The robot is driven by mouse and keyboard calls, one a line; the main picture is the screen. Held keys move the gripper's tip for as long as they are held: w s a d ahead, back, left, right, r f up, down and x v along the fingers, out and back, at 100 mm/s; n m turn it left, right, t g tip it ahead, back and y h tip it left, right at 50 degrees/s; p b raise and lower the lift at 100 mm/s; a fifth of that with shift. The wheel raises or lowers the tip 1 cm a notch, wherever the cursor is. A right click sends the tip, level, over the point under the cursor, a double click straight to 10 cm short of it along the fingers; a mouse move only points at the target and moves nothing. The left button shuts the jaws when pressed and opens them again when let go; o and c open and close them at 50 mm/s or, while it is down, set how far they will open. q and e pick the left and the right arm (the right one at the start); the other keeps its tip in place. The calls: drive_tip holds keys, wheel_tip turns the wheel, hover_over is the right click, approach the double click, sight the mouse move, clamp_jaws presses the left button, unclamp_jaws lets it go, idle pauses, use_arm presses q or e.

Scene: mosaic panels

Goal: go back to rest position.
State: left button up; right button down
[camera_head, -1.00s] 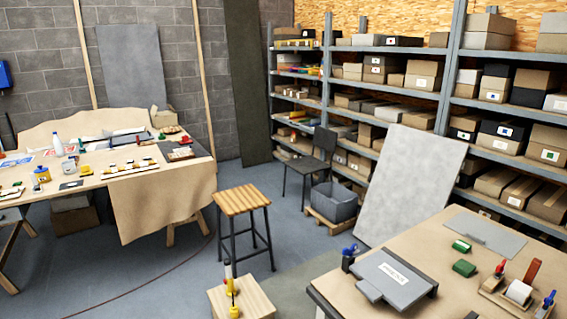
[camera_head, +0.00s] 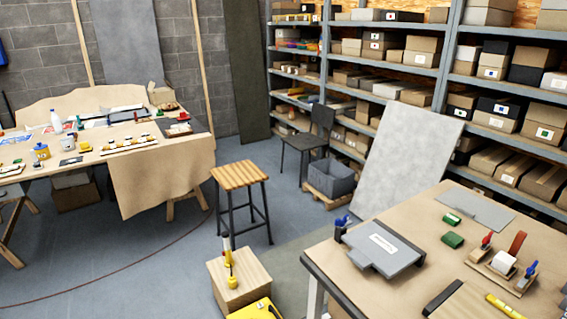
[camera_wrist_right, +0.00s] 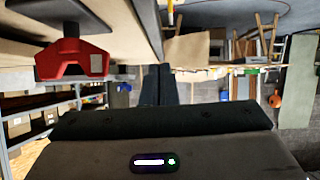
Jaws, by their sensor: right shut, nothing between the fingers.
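My right gripper (camera_wrist_right: 159,72) shows in the right wrist view. Its dark body with a small lit panel fills the lower part, and its two black fingers stand together in the middle, shut with nothing between them. That view looks turned over, with the floor at the top. Neither gripper shows in the head view, and my left gripper is in no view.
A workbench (camera_head: 345,275) at the lower right holds a grey case (camera_head: 383,249) and tools. A stool (camera_head: 238,174), wooden block (camera_head: 240,279) and yellow case (camera_head: 258,309) stand left of it. A red and black object (camera_wrist_right: 72,66) is close in the wrist view.

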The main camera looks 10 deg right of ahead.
drive_tip(key=s+a+f+m+g+h, duration=0.1)
drive_tip(key=s+a+m+g+h, duration=0.15)
drive_tip(key=s+a+g, duration=0.35)
drive_tip(key=s+a+m+g+h, duration=0.1)
drive_tip(key=s+a+h, duration=0.25)
drive_tip(key=s, duration=0.55)
wheel_tip(320, 180, down, 40)
drive_tip(key=d+g+y+b, duration=0.1)
drive_tip(key=d+g+b, duration=0.15)
drive_tip(key=b, duration=0.55)
drive_tip(key=s+f+b, duration=0.3)
drive_tip(key=s+f, duration=0.6)
drive_tip(key=f, duration=0.3)
drive_tip(key=s+d+f+b, duration=0.1)
drive_tip(key=s+f+b, duration=0.2)
drive_tip(key=s+f, duration=0.6)
wheel_tip(320, 180, down, 3)
drive_tip(key=shift+s+d+r+m, duration=0.15)
drive_tip(key=shift+d+m, duration=0.05)
drive_tip(key=shift+m, duration=0.15)
